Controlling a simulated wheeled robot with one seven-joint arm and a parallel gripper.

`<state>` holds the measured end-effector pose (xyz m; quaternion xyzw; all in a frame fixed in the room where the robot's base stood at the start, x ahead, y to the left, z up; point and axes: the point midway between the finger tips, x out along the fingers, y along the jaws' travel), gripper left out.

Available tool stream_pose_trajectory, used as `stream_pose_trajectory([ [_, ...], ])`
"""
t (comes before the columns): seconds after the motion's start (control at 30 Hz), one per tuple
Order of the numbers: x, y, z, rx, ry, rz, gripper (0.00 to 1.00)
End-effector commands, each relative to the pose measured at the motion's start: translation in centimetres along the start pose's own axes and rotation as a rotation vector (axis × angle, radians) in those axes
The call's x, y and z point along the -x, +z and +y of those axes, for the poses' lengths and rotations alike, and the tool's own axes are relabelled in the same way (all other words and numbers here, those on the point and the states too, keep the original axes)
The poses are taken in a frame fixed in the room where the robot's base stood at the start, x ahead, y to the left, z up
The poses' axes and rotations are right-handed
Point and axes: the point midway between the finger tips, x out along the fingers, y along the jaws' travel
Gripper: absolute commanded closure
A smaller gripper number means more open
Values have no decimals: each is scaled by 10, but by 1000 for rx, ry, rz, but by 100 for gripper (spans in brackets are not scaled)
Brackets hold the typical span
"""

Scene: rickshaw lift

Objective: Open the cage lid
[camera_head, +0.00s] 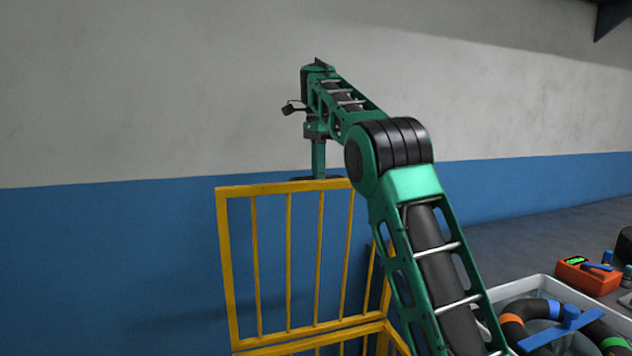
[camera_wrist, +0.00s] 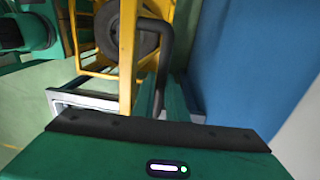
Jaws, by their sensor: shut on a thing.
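The cage lid (camera_head: 288,230) is a yellow barred frame. It stands raised, nearly upright, above the cage (camera_head: 308,338), whose yellow top edge shows at the bottom of the head view. My gripper (camera_head: 319,172) reaches down from above to the lid's top bar and is shut at its handle. In the wrist view, a black bent handle (camera_wrist: 167,45) sits beside the lid's yellow bar (camera_wrist: 127,60) and runs down to my gripper (camera_wrist: 152,97). The fingertips are mostly hidden by my gripper's green body. My arm covers the lid's right side.
A blue and grey wall (camera_head: 110,255) stands behind the lid. At the lower right, a white bin (camera_head: 541,283) holds ringed hose-like parts, with an orange device (camera_head: 588,279) beyond it. A dark wheel (camera_wrist: 128,32) shows behind the yellow bars.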

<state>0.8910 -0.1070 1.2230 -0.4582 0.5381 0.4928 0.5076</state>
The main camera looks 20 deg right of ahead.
Motion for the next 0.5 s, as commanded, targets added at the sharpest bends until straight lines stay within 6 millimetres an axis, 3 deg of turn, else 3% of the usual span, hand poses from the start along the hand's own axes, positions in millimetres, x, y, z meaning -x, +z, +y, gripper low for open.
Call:
stream_pose_trajectory([
  [0.03, 2, -5, -1, -14, -6, 4, 100],
  [0.43, 3, 10, -2, 4, -9, 5, 100],
  [0.47, 3, 11, -2, 5, -9, 5, 83],
  [0.5, 3, 12, -2, 7, -9, 5, 73],
])
